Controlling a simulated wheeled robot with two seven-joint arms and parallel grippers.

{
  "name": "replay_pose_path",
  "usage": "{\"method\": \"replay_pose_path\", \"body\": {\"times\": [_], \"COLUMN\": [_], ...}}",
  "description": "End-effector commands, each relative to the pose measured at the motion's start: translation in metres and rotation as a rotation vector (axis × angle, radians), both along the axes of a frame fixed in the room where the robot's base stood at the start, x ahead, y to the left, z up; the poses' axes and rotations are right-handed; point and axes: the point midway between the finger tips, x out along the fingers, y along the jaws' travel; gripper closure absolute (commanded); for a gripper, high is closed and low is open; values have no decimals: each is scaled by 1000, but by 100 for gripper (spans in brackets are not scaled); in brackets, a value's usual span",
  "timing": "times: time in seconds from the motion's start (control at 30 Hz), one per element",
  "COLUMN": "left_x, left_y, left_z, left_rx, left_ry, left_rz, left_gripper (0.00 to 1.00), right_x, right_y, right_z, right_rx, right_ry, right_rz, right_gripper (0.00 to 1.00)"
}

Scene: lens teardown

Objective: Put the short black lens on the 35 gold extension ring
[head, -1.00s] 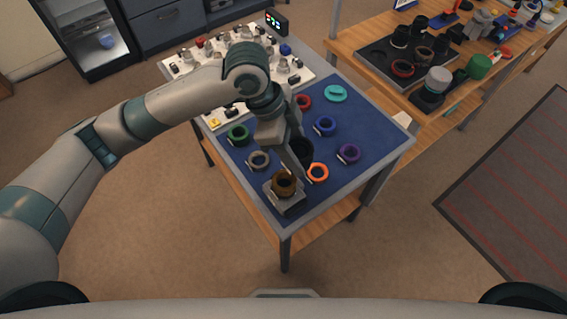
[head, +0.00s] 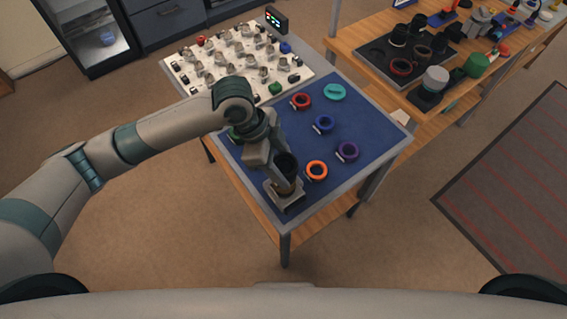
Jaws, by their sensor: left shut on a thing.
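The short black lens (head: 286,163) is between the fingers of my left gripper (head: 284,174). It is upright above the grey stand (head: 289,204) at the near corner of the blue mat. The gold extension ring is at this stand, but the gripper and lens hide nearly all of it. I cannot tell whether the lens touches the ring. My right gripper is not in view.
On the blue mat (head: 292,129) lie an orange ring (head: 316,179), a purple ring (head: 347,160), a blue ring (head: 323,131), a red ring (head: 301,108) and a teal ring (head: 335,91). A white board (head: 205,91) with several small parts stands behind.

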Motion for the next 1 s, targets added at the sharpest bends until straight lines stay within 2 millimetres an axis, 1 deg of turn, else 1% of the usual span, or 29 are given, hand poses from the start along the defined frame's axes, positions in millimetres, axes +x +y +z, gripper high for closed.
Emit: {"method": "replay_pose_path", "body": {"times": [0.1,0.47,0.5,0.53,0.57,0.87,1.0], "left_x": [0,0,0,0,0,0,1], "left_y": [0,0,0,0,0,0,1], "left_z": [-5,-8,-8,-8,-8,-7,-4], "left_rx": [1,0,1,1,1,1,1], "left_ry": [-1,-1,-1,-1,-1,-1,-2], "left_rz": [1,0,0,0,0,0,1], "left_gripper": [80,80,44,36,32,32,32], "right_x": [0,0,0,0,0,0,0], "right_y": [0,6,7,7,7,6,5], "right_z": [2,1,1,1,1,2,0], "right_rx": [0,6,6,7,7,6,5], "right_ry": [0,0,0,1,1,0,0], "right_rz": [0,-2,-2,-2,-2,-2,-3], "right_gripper": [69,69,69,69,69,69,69]}}
